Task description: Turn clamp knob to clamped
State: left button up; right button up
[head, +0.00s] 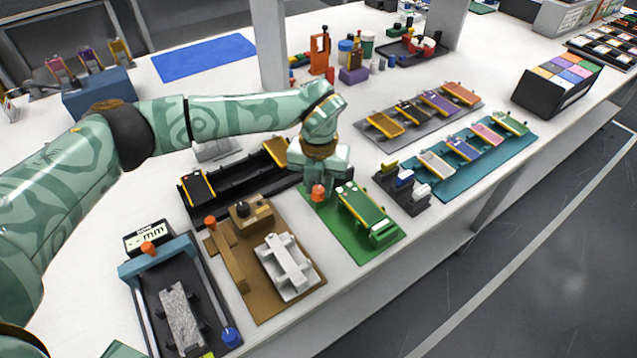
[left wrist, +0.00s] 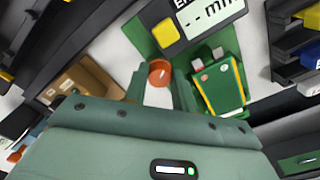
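The green fixture board (head: 382,246) lies at the table's front edge, with an orange clamp knob (head: 318,193) at its left side. A green pouch cell with yellow edges (head: 362,208) lies on the board to the knob's right. My left gripper (head: 319,182) points down over the knob. In the left wrist view the orange knob (left wrist: 159,73) stands between my two fingers, with the green cell (left wrist: 220,84) to the right. The fingers look close to the knob's sides; whether they press on it I cannot tell. My right gripper is out of view.
A brown fixture (head: 262,305) and a dark fixture with a blue beam (head: 158,262), each with its own orange knob, stand to the left. A black rack (head: 240,184) lies behind. A dark block holder (head: 403,190) and a teal tray of cells (head: 520,145) stand to the right.

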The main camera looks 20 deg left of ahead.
pick_arm(q)
jog(key=shift+c, duration=0.4)
jog(key=shift+r+m+p, duration=0.2)
jog(key=shift+m+p, duration=0.75)
jog(key=shift+m, duration=0.25)
jog(key=m+p, duration=0.1)
jog(key=m, duration=0.1)
jog(key=shift+f+m, duration=0.1)
jog(key=shift+m, duration=0.2)
jog(key=shift+m+p, duration=0.3)
jog(key=shift+m, duration=0.2)
jog(key=o, duration=1)
jog(key=shift+f, duration=0.1)
